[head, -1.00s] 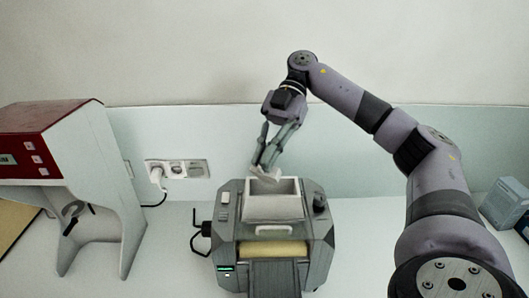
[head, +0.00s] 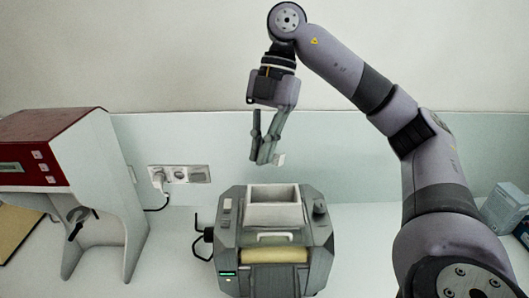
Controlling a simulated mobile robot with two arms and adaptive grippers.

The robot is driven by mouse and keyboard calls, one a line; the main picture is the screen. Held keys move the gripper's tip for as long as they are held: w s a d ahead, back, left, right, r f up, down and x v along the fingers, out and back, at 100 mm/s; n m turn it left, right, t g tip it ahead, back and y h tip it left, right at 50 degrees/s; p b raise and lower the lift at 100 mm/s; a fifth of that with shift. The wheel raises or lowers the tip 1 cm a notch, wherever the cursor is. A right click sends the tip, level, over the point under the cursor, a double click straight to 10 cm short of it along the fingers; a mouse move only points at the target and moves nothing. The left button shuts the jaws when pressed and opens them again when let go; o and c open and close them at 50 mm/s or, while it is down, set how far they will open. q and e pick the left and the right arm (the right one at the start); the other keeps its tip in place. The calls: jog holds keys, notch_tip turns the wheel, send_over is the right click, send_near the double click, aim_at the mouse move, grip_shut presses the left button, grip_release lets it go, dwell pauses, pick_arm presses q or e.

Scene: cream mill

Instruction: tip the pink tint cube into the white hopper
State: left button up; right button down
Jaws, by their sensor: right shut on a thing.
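The white hopper (head: 274,222) is an open rectangular box on top of the grey mill (head: 316,237). My right gripper (head: 266,161) hangs from above, over the hopper's back side and clear of its rim. It is shut on a small pale piece (head: 279,160), which shows at the fingertips and is partly hidden by them. The piece is too small to tell its shape or what it holds. I see no pink cube; the hopper's floor is only partly visible. My left gripper is not in view.
A red and white dispenser machine (head: 97,150) stands at the left. A wall socket (head: 180,174) with a plug and cable is behind the mill. A grey-blue box (head: 503,208) is at the far right.

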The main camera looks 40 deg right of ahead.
jog(key=h, duration=0.1)
jog(key=r+h, duration=0.1)
jog(key=t+h, duration=0.1)
jog(key=shift+s+a+r, duration=0.15)
jog(key=shift+a+r, duration=0.1)
jog(key=shift+s+a+r+t+h, duration=0.1)
jog(key=shift+a+r+t+h, duration=0.25)
jog(key=shift+h, duration=0.55)
jog(key=shift+d+f, duration=0.1)
jog(key=shift+d, duration=0.05)
